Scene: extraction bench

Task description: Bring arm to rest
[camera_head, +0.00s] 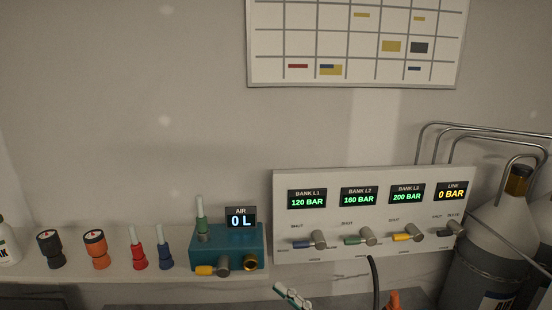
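Neither of my grippers can be made out in the head view, and no arm of mine is clearly seen. A small white and teal piece (291,296) shows at the bottom edge, cut off by the frame; I cannot tell what it is. The white bank panel (290,240) stands upright behind the bench. Its displays read 120, 160 and 200 BAR for the banks and 0 BAR for the line. Below them are levers with blue, green, yellow and dark handles. The teal air box (240,240) to its left reads 0 L and has a yellow-handled lever.
On the ledge stand a black gauge piece (50,249), an orange one (96,250), a red cone-shaped piece (137,249) and a blue one (165,249). A black hose (374,283) rises before the panel. Grey cylinders (485,260) stand right, below bent pipes.

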